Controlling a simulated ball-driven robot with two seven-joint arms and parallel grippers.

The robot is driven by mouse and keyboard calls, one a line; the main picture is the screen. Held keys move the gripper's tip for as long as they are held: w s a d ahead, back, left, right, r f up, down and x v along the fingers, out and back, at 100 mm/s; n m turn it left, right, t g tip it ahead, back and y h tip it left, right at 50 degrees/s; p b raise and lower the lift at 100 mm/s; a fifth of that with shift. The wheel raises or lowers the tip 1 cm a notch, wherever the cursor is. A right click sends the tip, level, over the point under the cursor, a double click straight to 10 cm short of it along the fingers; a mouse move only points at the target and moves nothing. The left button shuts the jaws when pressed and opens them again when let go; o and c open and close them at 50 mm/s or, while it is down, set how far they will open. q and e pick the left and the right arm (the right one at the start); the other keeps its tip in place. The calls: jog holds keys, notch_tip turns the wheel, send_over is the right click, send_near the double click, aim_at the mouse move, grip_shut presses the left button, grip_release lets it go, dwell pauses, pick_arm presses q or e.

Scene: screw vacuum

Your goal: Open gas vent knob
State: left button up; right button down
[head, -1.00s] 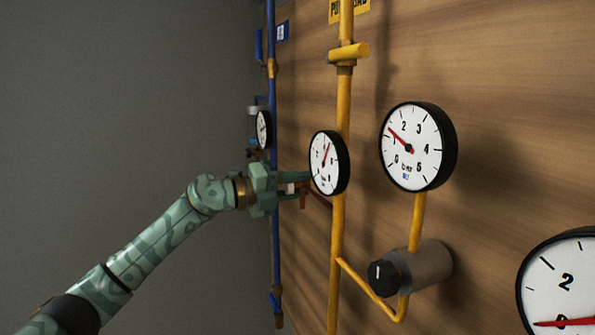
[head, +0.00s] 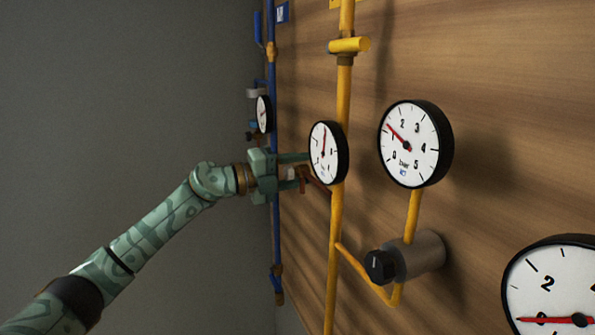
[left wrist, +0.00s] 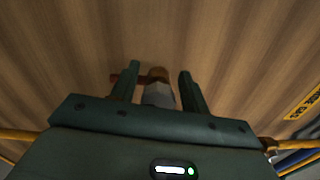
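A small fitting with a reddish-brown lever (head: 318,184) sits beside the yellow pipe, behind and below the middle gauge (head: 324,153). My left gripper (head: 293,165) reaches it from the left, with its fingers pointing at the wall. In the left wrist view my left gripper (left wrist: 160,85) is open, with the grey fitting (left wrist: 158,95) and its brown cap between the fingers. A gap shows on the right side. The lever (left wrist: 125,77) runs left past the left finger; contact cannot be told. A black knob (head: 380,266) on a grey cylinder stands apart at right. My right gripper is not in view.
The yellow pipe (head: 334,240) runs up the wooden wall, with a yellow valve handle (head: 350,44) near the top. A blue pipe (head: 276,230) runs behind my left gripper. Gauges (head: 413,144) stand out from the wall at right. Free room lies left, before the grey wall.

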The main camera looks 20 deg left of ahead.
pick_arm(q)
jog(key=shift+s+f, duration=0.1)
jog(key=shift+s+a+f+b, duration=0.1)
jog(key=shift+s+a+b, duration=0.15)
jog(key=shift+a+b, duration=0.05)
jog(key=b+v, duration=0.8)
jog(key=v, duration=0.7)
jog(key=shift+a+b, duration=0.25)
jog(key=shift+b, duration=0.1)
jog(key=shift+s, duration=0.1)
